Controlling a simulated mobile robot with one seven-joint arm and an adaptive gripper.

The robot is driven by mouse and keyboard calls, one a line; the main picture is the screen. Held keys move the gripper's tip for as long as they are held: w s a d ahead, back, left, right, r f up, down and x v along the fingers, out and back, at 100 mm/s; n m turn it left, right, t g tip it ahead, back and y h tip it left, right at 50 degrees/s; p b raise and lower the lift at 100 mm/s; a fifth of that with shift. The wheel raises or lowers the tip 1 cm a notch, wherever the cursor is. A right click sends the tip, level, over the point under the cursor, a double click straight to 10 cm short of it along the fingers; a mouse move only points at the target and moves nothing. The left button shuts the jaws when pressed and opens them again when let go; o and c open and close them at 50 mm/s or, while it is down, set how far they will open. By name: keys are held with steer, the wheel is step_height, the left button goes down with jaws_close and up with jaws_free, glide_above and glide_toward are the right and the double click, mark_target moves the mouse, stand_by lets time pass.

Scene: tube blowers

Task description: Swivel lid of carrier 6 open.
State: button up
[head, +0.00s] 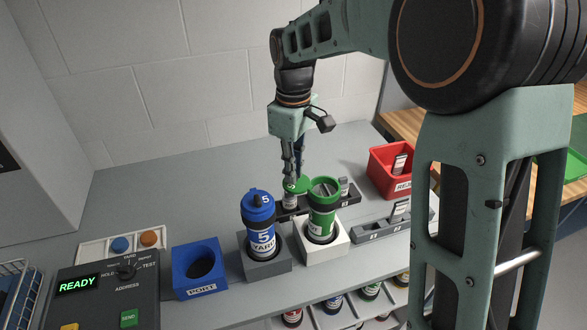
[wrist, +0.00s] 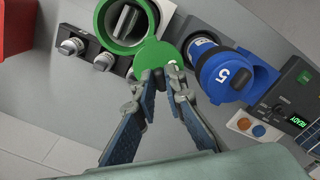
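The green carrier (head: 322,215) stands upright in a white block, left of centre in the wrist view (wrist: 104,22). Its mouth is uncovered and a grey item shows inside. Its round green lid (wrist: 157,58) is swung out to the side of the mouth, behind the carrier in the head view (head: 297,185). My gripper (wrist: 166,76) points down at the lid's outer part. Its fingertips are close together and appear shut on a small raised part of the lid; the contact itself is partly hidden. I cannot read the carrier's number clearly.
A blue carrier (head: 259,222) marked 5, with its lid on, stands close to the left in a grey block. A blue PORT block (head: 199,268), a control box reading READY (head: 103,295) and a red bin (head: 391,165) are around. Several carriers sit on a lower shelf.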

steer(key=o, duration=0.4)
step_height(320, 180, up, 12)
stand_by(0.5)
